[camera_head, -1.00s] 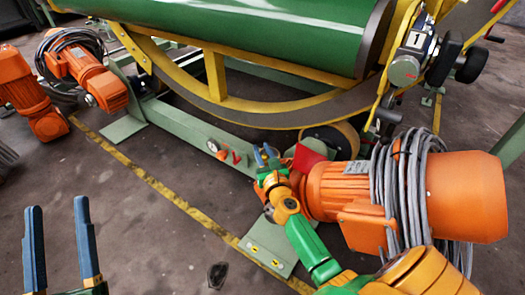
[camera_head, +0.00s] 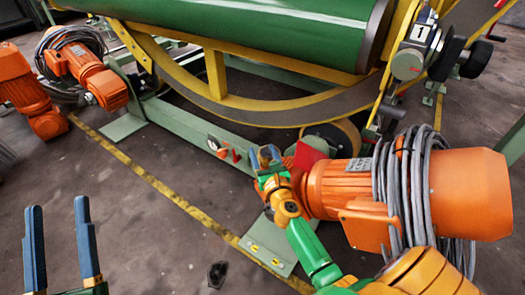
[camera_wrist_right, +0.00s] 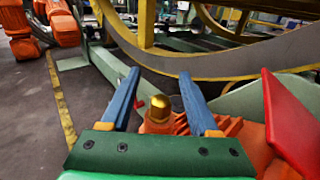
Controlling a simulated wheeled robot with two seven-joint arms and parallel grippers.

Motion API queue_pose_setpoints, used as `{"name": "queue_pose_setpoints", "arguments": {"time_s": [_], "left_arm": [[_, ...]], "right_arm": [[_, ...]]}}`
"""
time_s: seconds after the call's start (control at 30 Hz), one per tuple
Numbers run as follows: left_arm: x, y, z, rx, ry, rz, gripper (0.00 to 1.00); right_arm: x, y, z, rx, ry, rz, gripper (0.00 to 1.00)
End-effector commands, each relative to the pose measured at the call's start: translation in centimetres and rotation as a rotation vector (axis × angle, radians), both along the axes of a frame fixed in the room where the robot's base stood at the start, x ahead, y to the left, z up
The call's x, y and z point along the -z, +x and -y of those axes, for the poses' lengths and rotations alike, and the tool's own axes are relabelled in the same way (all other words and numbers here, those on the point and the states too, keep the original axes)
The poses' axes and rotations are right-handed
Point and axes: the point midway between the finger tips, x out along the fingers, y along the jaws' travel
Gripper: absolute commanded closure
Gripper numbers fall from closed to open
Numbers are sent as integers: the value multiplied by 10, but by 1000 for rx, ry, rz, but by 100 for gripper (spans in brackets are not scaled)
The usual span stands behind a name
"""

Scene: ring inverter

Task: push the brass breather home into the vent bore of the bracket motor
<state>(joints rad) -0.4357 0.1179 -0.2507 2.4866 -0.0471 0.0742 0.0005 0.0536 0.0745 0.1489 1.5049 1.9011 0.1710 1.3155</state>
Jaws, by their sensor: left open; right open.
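The brass breather (camera_wrist_right: 161,107) shows in the right wrist view as a gold dome. It appears upright between my right gripper's blue fingers, with orange metal around and behind it. Its lower part and the vent bore are hidden, so I cannot tell how deep it sits. My right gripper (camera_head: 266,155) is open at the left end of the large orange motor (camera_head: 336,184), and its fingers also show in the right wrist view (camera_wrist_right: 159,76). My left gripper (camera_head: 59,204) is open and empty over the floor at lower left.
A red plate (camera_head: 311,158) stands close right of my right gripper. Grey cable (camera_head: 406,190) is coiled around the orange motor. A green drum (camera_head: 260,28) in a yellow frame stands behind. More orange motors (camera_head: 90,75) are at left. Floor between my grippers is mostly clear.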

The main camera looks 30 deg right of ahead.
Motion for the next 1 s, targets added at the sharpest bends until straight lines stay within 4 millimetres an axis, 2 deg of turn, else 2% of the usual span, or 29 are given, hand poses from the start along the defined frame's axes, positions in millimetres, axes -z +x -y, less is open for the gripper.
{"name": "queue_pose_setpoints", "arguments": {"time_s": [0.07, 0.2, 0.3, 0.87, 0.97, 1.0], "left_arm": [[-7, 0, 0, 0, 0, 0, 42], [-9, 0, 0, 0, 0, 0, 42], [-9, 0, 0, 0, 0, 0, 42], [-7, 1, 0, 0, 2, -8, 42], [16, 11, -1, -10, 29, -121, 42], [36, 18, -2, -19, 52, -216, 42]], "right_arm": [[-1, -17, -4, 4, 1, -8, 38], [-2, -45, -14, 4, 0, -5, 38], [-3, -57, -18, 3, -2, -3, 38], [-6, -60, -22, -8, -19, 0, 38], [-22, -58, -50, -140, -231, -2, 38], [-31, -59, -75, -248, -411, -4, 38]]}}
